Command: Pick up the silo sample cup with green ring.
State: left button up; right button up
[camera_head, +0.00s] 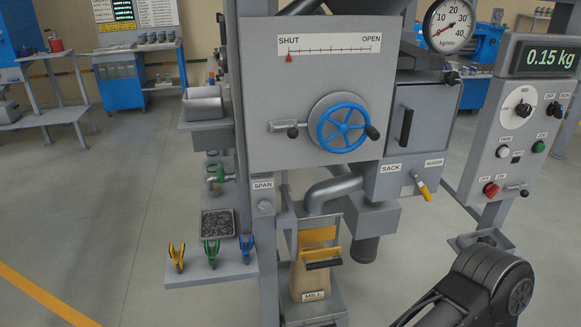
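A small cup-like item with a green band (217,175) stands at the left side of the machine, on a narrow shelf below the grey bin. It is small and partly crowded by neighbouring fittings, so I cannot tell for sure that the green part is a ring on a cup. My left gripper is not in view. My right arm's black link shows at the lower right, but its gripper is not in view. Nothing is seen touching the green-banded item.
A ledge (233,274) carries yellow (177,258), green (211,253) and blue (246,250) clips, with a tray of dark grains (218,224) above. The blue handwheel (344,127), sack (307,284) and control panel (514,125) stand to the right. The floor at left is clear.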

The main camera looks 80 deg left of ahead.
aim_at(214, 170)
jog(key=k+j, duration=0.4)
jog(key=j, duration=0.2)
jog(key=k+j, duration=0.4)
jog(key=j, duration=0.25)
jog(key=k+j, duration=0.45)
jog(key=j, duration=0.15)
jog(key=k+j, duration=0.4)
jog(key=j, duration=0.2)
jog(key=k+j+z, duration=0.1)
jog(key=k+j, duration=0.3)
jog(key=j, duration=0.25)
jog(key=k+j, duration=0.45)
jog(key=j, duration=0.15)
jog(key=k+j, duration=0.4)
jog(key=j, duration=0.15)
